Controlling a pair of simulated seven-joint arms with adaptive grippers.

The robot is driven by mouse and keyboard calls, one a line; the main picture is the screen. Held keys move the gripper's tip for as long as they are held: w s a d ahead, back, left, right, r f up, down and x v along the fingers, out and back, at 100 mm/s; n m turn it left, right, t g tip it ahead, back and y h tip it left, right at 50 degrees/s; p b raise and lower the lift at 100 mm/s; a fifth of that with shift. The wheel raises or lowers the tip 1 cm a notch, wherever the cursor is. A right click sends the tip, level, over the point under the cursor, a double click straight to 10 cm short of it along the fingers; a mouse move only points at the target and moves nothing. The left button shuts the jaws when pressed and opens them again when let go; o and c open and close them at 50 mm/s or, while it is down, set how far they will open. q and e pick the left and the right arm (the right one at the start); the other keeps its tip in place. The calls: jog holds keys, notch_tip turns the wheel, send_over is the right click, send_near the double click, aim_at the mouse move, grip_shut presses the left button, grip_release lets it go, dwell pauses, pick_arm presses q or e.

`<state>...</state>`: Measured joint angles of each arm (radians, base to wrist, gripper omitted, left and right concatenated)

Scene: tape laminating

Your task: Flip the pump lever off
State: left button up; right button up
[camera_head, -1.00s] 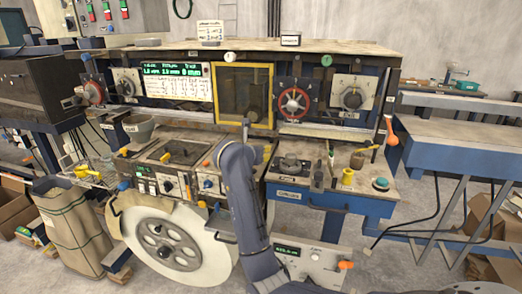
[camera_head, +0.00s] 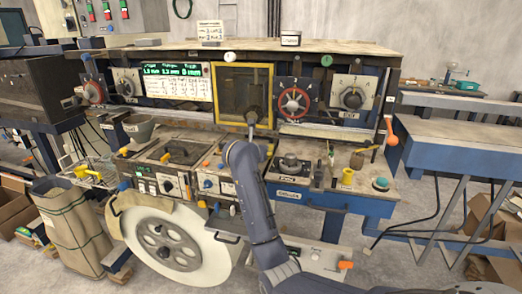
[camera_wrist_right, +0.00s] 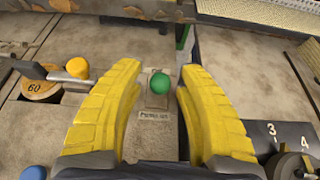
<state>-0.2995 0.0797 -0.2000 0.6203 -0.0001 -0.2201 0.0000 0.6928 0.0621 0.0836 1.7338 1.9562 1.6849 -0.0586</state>
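In the right wrist view, a green ball knob (camera_wrist_right: 190,77) stands above a small plate with a label (camera_wrist_right: 154,116) whose print I cannot read clearly. I take it for the pump lever's knob. My right gripper (camera_wrist_right: 158,75) is open, with its two yellow fingers on either side of the plate. The knob is close to the right fingertip; contact cannot be told. The fingers and knob cannot be made out there. My left gripper is not in view.
In the right wrist view, an orange-yellow knob (camera_wrist_right: 77,67) lies left of the fingers and a numbered dial (camera_wrist_right: 290,165) lower right.

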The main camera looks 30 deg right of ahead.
grip_shut()
jog(key=shift+w+d+r+g+y, duration=0.15)
jog(key=shift+g+y, duration=0.25)
jog(key=shift+y, duration=0.2)
dwell(0.4)
jog(key=shift+w+d+r+g+y, duration=0.1)
jog(key=shift+w+d+g+y, duration=0.1)
jog(key=shift+g+y, duration=0.25)
jog(key=shift+w+d+g+y, duration=0.1)
jog(key=shift+w+g+y, duration=0.05)
jog(key=shift+g+y, duration=0.3)
jog(key=shift+w+d+g+y, duration=0.25)
jog(key=shift+d+g+y, duration=0.05)
jog(key=shift+g+y, duration=0.4)
jog(key=shift+w+d+g+y, duration=0.2)
jog(key=shift+d+g+y, duration=0.05)
jog(key=shift+g+y, duration=0.4)
jog(key=shift+f, duration=0.2)
jog(key=shift+o, duration=1.1)
grip_release()
jog(key=shift+r, duration=0.1)
